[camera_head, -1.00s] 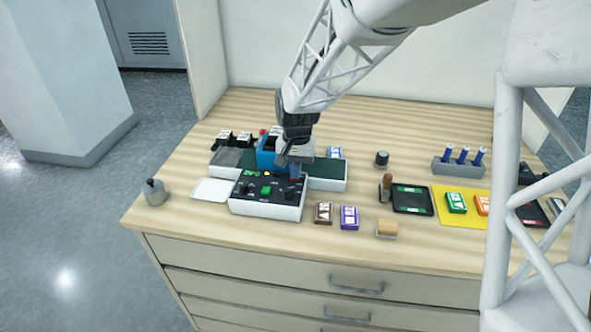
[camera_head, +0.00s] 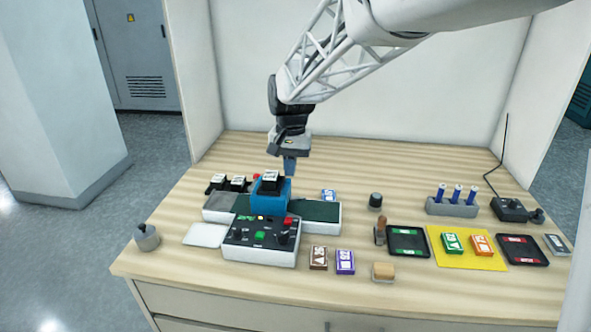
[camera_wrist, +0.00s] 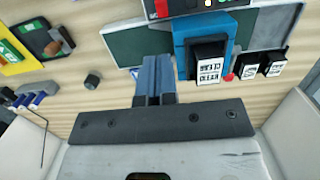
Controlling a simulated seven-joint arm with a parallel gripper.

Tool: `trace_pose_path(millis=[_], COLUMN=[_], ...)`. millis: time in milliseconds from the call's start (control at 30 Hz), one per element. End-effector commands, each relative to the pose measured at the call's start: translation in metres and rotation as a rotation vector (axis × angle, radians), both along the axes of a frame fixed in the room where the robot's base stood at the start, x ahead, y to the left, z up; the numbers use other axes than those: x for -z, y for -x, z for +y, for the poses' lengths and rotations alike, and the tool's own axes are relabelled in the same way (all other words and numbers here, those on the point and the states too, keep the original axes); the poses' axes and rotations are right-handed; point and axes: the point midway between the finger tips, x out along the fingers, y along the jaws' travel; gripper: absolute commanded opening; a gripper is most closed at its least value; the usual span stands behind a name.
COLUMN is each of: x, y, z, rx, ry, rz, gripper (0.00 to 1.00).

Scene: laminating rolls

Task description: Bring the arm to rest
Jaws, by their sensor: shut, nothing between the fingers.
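My gripper (camera_head: 290,168) hangs over the back part of the table, pointing down, with its fingers shut and nothing between them. In the head view it is just behind and above the blue block (camera_head: 272,190) of the laminating machine. In the wrist view the shut blue fingers (camera_wrist: 155,76) are beside the blue block (camera_wrist: 205,36), apart from anything I can see. A black piece with a white printed label (camera_head: 270,180) sits on the blue block. The machine's control panel (camera_head: 258,238) has a green button, a red button and a lit yellow lamp.
Brown (camera_head: 318,257) and purple (camera_head: 345,262) packs lie right of the panel. A yellow mat (camera_head: 465,262) lies between two dark trays (camera_head: 408,252) (camera_head: 521,262). A grey rack (camera_head: 452,208) holds blue sticks. A metal weight (camera_head: 147,237) stands at the left edge. The back strip of table is mostly clear.

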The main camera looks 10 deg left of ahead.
Motion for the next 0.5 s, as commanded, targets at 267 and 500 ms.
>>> trace_pose_path(millis=[267, 500], x=[-0.001, -0.0035], y=[-0.0002, 0.0026], z=[0.0001, -0.0061], rx=[0.0, 0.001], ry=[0.0, -0.002], rz=[0.0, -0.005], gripper=[0.0, 0.0])
